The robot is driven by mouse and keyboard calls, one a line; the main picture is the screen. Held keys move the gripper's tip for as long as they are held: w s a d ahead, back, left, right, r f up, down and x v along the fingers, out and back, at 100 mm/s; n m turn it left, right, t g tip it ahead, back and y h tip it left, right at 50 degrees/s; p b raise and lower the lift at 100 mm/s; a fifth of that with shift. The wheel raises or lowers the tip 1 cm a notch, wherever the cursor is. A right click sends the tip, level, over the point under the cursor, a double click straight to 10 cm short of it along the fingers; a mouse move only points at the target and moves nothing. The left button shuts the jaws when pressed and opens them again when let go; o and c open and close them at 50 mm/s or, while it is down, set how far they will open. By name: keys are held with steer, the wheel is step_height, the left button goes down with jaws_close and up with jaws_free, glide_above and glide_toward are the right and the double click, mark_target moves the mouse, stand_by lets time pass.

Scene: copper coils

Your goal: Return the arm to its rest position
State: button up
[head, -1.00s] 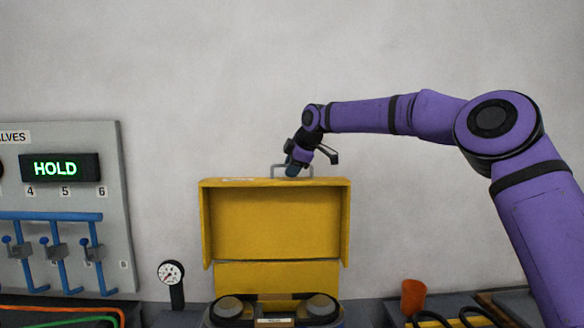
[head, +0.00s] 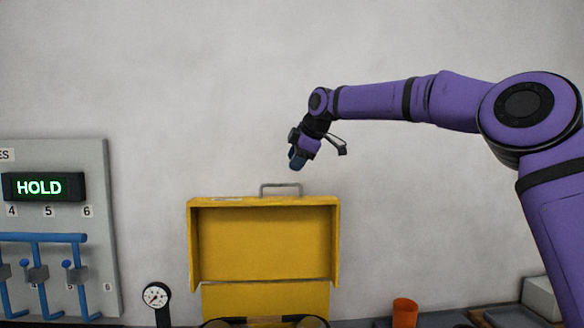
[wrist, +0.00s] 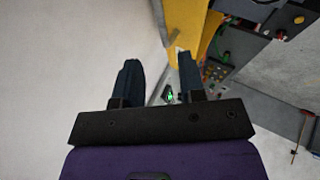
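My purple arm (head: 440,100) reaches in from the right in the head view, and its gripper (head: 296,163) hangs in the air above the yellow case's grey handle. In the wrist view my gripper (wrist: 160,85) shows two dark fingers set apart with nothing between them. The yellow case (head: 262,243) stands with its lid raised. Its handle (head: 281,187) is just below my gripper, with a gap between them. The yellow of the case also shows behind the right finger in the wrist view (wrist: 185,30).
At the left is a grey valve panel (head: 95,220) with a green "HOLD" display (head: 40,187) and blue pipes. A gauge (head: 156,296) stands left of the case. An orange cup (head: 405,312) is at the right.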

steer(key=shift+s, duration=0.1)
steer(key=s+d+f+m+h, duration=0.1)
steer(key=s+d+m+h, duration=0.15)
steer(key=s, duration=0.65)
steer(key=s+d+f+m+h, duration=0.1)
steer(key=s+d+m, duration=0.3)
steer(key=s, duration=0.5)
steer(key=s+d+f+m+h, duration=0.1)
steer(key=s+d+m+h, duration=0.2)
steer(key=s, duration=0.6)
steer(key=s+d+f+m, duration=0.3)
steer(key=s+d, duration=0.1)
steer(key=s, duration=0.3)
steer(key=s+d+f+m+y, duration=0.1)
steer(key=s+d+f+m, duration=0.2)
steer(key=s, duration=0.5)
steer(key=s+d+f+m+y, duration=0.1)
steer(key=s+d+f+m, duration=0.3)
steer(key=s, duration=0.4)
steer(key=shift+s+d+f+g, duration=0.25)
steer(key=shift+d+f+g, duration=0.15)
steer(key=shift+d+f, duration=0.5)
